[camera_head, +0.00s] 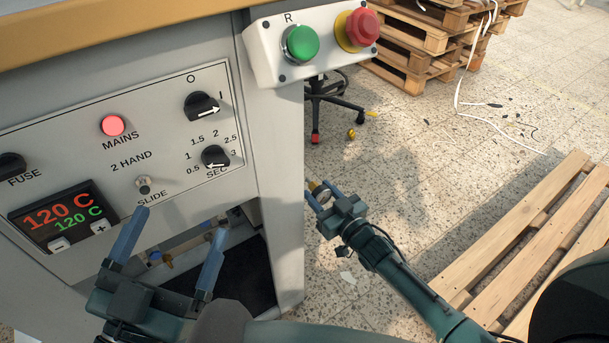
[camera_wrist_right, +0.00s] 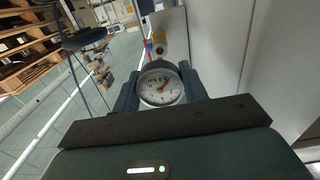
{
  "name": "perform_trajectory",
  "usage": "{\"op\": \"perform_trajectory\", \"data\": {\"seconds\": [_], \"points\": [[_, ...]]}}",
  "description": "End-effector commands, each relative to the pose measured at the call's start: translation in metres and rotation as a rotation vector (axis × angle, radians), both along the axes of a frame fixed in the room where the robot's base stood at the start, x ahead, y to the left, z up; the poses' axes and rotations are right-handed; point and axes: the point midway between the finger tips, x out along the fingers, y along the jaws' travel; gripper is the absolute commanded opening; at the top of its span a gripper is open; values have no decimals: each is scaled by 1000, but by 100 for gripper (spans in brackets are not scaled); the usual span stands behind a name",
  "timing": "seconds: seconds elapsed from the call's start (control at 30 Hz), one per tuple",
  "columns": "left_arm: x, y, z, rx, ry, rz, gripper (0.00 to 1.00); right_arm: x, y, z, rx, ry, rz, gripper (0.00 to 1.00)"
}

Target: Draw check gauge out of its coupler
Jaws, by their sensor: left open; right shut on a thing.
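The check gauge (camera_wrist_right: 161,84), a round white dial with a red needle, sits between the fingers of my right gripper (camera_wrist_right: 160,90) in the right wrist view. In the head view my right gripper (camera_head: 322,193) is shut on it beside the machine's right front edge; only a small brass-coloured bit shows at the fingertips. My left gripper (camera_head: 176,230) is open and empty in front of the cabinet opening, below the control panel.
The control panel (camera_head: 120,165) has knobs, a SLIDE toggle and a temperature display (camera_head: 65,218). A button box (camera_head: 312,42) juts out above right. Brass fittings (camera_head: 168,261) show inside the opening. A wooden pallet (camera_head: 540,240) lies at right; stacked pallets (camera_head: 420,50) stand behind.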

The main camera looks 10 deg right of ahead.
Motion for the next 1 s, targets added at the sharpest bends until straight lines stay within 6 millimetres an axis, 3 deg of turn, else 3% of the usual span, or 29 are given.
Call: {"op": "perform_trajectory", "data": {"seconds": [0.7,1.0], "points": [[0,0,26,1,-1,-1,90,-41,-15,2,0,1,0,17],[0,0,28,1,-1,-1,90,-48,-18,0,0,-1,-1,17]]}}
